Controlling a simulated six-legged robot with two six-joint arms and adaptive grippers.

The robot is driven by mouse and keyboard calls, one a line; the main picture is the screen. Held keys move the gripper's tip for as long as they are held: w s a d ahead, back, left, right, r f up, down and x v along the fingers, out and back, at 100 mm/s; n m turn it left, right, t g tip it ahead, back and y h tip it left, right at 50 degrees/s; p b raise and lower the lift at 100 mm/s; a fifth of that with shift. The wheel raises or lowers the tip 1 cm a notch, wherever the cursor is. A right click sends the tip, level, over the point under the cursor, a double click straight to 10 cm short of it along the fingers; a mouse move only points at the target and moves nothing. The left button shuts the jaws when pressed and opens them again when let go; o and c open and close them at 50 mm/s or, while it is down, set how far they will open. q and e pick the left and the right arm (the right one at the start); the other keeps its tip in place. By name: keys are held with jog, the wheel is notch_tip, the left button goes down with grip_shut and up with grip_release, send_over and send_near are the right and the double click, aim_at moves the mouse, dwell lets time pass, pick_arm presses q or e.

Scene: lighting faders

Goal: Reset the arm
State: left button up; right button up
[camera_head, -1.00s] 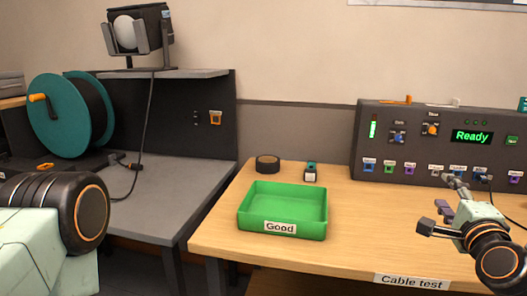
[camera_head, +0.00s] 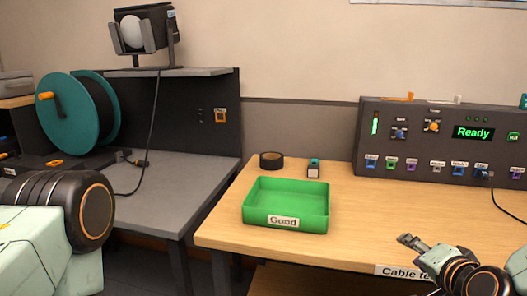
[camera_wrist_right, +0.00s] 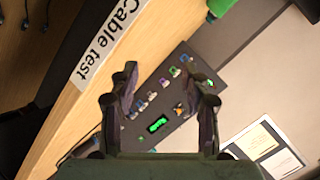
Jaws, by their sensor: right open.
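My right gripper (camera_head: 412,243) is low at the right of the head view, near the front edge of the wooden table (camera_head: 215,236). In the right wrist view its two fingers (camera_wrist_right: 168,80) are spread wide with nothing between them. The right arm's lower part runs out of the picture at the bottom right. A joint and pale link of my left arm fill the lower left of the head view. My left gripper itself is out of view.
A green tray (camera_head: 287,222) labelled "Good" stands on the table, with black tape (camera_head: 271,160) and a small block (camera_head: 313,169) behind it. The test panel (camera_head: 440,145) reads "Ready"; a cable hangs at its right. A teal reel (camera_head: 70,115) sits on the grey bench at left.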

jog(key=s+a+f+n+g+y, duration=0.1)
jog(key=s+a+f+n+g, duration=0.25)
jog(key=s+f, duration=0.4)
jog(key=s+a+f+n+g, duration=0.35)
jog(key=s+f, duration=0.25)
jog(key=f, duration=0.3)
jog(key=s+a+f+n+g, duration=0.1)
jog(key=s+f+g, duration=0.2)
jog(key=s, duration=0.7)
jog(key=s+f+n+g, duration=0.2)
jog(key=s+f+g, duration=0.1)
jog(key=s+f, duration=0.4)
jog(key=s, duration=0.3)
jog(key=shift+s+a, duration=0.2)
jog(key=shift+a, duration=0.2)
